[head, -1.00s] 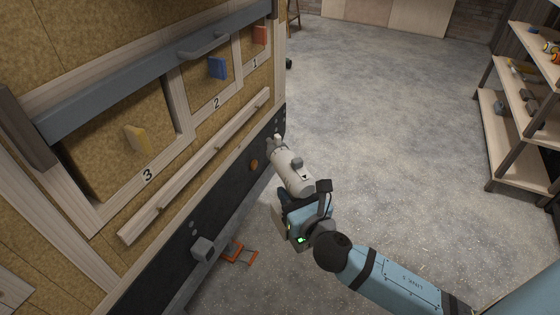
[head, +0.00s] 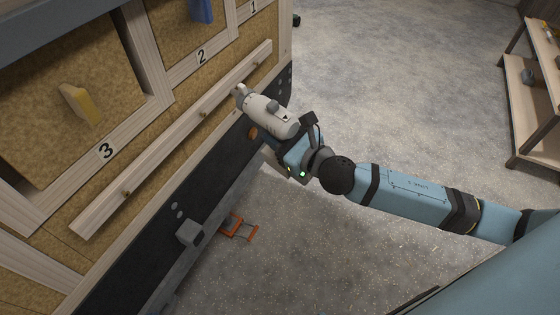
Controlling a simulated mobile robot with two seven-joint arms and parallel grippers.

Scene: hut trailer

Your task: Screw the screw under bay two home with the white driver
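The white driver (head: 268,115) is in my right gripper (head: 288,148), which looks shut on its handle; the fingers are mostly hidden. The driver's nose points up and left at the pale wooden rail under the bays. I cannot tell whether it touches the rail. Bay two is marked by the number 2 (head: 202,57), with a blue block (head: 201,10) above it, cut by the top edge. A small brass screw (head: 203,114) shows on the rail (head: 165,150) below bay two, left of the driver's nose. My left gripper is out of view.
Another screw (head: 126,193) is on the rail below bay three, which holds a yellow block (head: 80,104). A grey box (head: 190,232) juts from the dark skirt. An orange item (head: 238,226) lies low beside it. Shelves (head: 535,90) stand right; the floor between is clear.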

